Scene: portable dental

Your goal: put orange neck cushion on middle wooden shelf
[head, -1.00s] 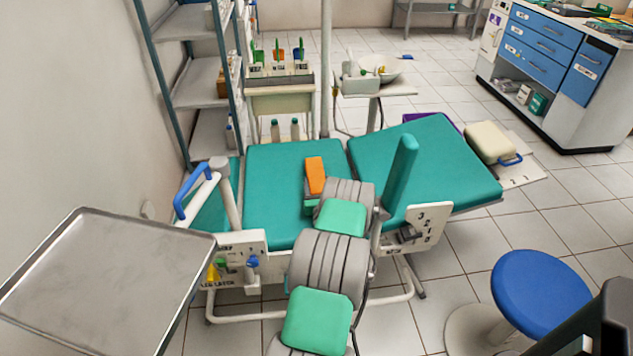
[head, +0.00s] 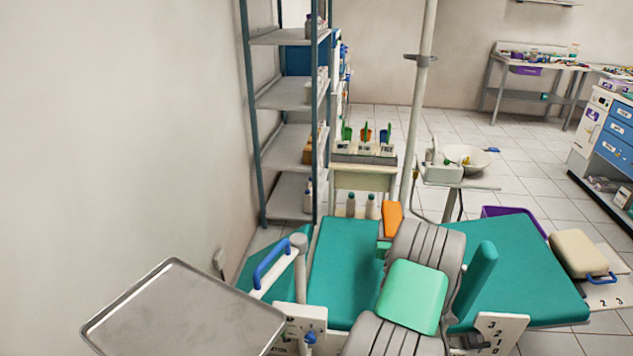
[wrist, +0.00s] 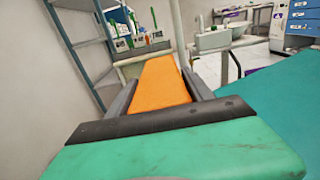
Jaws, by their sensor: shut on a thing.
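The orange neck cushion (head: 393,219) is a flat orange block. My gripper (wrist: 163,78) is shut on it, with a grey finger along each side in the wrist view. The cushion (wrist: 160,90) points forward, above the teal dental chair (head: 345,270). In the head view my arm hides most of the gripper. A tall rack with blue-green posts stands against the left wall, beyond and left of the gripper. Its shelves look grey, and I cannot tell that they are wood. A middle shelf (head: 280,95) holds pale items at its right end.
A metal tray (head: 185,315) and a blue handle (head: 271,259) stand at the front left. A white pole (head: 418,110) rises right of the rack. A small cart (head: 362,178) with bottles, and a basin (head: 466,158), stand behind the chair. Open floor lies at back right.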

